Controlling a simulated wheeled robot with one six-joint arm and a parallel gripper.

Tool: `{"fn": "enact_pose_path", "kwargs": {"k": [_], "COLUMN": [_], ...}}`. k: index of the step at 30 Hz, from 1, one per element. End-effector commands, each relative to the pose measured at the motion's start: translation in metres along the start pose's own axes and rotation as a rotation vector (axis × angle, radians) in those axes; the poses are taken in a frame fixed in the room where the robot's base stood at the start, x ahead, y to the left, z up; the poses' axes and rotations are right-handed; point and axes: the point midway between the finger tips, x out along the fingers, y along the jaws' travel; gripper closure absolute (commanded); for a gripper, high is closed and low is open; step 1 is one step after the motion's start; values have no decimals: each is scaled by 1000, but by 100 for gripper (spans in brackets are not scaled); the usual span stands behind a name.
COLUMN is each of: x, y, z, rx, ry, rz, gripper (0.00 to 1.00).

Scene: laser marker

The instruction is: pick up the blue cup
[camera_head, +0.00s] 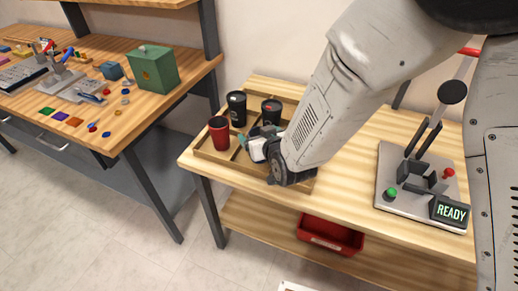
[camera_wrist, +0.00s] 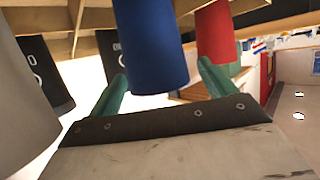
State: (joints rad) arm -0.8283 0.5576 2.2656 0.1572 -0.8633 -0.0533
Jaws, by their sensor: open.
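The blue cup (camera_wrist: 150,40) shows large in the wrist view, between and just beyond the two green fingers of my gripper (camera_wrist: 163,72). The fingers stand apart on either side of it. I cannot tell whether either finger touches it. In the head view my gripper (camera_head: 243,146) is low over the wooden tray (camera_head: 212,156), and my arm hides the blue cup there.
A red cup (camera_head: 219,132) and two black cups (camera_head: 237,108) (camera_head: 271,111) stand in the tray close by. The red cup (camera_wrist: 215,35) is beside the right finger. A laser marker device (camera_head: 420,185) with a READY display stands at the right.

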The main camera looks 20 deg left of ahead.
Motion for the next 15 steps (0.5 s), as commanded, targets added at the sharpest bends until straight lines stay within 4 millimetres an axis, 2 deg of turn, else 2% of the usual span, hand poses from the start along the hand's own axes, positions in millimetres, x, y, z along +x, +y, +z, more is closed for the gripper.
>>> {"fn": "enact_pose_path", "kwargs": {"k": [4,12,13,15], "x": [18,22,22,22], "y": [0,1,1,1], "z": [0,0,0,0], "rx": [0,1,1,1], "ry": [0,0,0,0], "rz": [1,1,1,1], "gripper": [17,17,20,39]}}
